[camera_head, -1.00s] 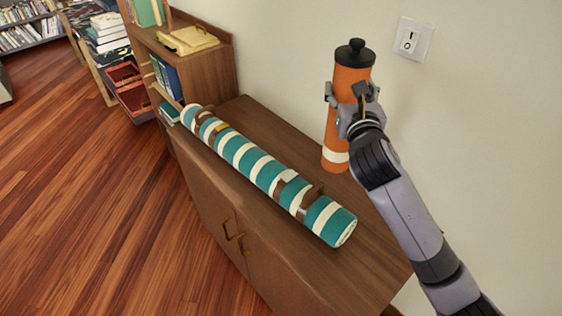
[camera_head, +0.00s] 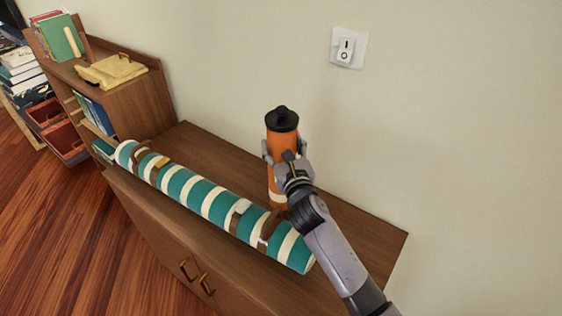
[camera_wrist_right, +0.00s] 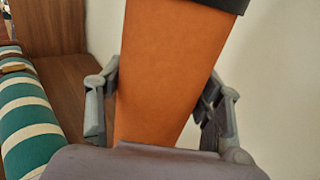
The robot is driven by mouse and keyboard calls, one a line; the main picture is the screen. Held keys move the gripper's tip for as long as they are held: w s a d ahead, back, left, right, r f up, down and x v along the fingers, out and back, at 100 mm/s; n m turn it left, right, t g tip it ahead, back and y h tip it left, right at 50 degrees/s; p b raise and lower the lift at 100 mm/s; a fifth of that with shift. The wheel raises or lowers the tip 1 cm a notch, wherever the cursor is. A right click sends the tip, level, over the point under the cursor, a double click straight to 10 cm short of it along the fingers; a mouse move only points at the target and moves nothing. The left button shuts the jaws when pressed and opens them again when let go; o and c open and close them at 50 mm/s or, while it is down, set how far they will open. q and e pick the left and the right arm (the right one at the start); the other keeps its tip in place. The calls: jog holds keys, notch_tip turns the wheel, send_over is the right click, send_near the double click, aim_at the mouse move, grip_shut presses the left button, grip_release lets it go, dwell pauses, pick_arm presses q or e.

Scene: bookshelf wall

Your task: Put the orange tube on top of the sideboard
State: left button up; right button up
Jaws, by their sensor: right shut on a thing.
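The orange tube (camera_head: 279,149) has a black cap and a cream band near its bottom. It stands upright at the sideboard (camera_head: 359,235), behind the striped roll. My right gripper (camera_head: 284,160) is shut on the orange tube; in the right wrist view the tube (camera_wrist_right: 160,75) fills the space between the two fingers (camera_wrist_right: 160,105). The tube's lower end is partly hidden by my gripper and the roll, so I cannot tell whether it touches the top. My left gripper is not in view.
A teal and cream striped roll (camera_head: 213,203) with brown straps lies along the sideboard's front. It also shows in the right wrist view (camera_wrist_right: 24,123). The sideboard's right end is bare.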

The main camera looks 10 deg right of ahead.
jog(key=shift+f, duration=0.65)
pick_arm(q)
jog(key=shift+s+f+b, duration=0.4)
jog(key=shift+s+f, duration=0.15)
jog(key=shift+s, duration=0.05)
pick_arm(e)
jog(key=shift+f, duration=1.85)
jog(key=o, duration=1.3)
jog(key=shift+f, duration=0.2)
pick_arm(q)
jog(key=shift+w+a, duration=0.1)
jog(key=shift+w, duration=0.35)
pick_arm(e)
jog(key=o, duration=0.5)
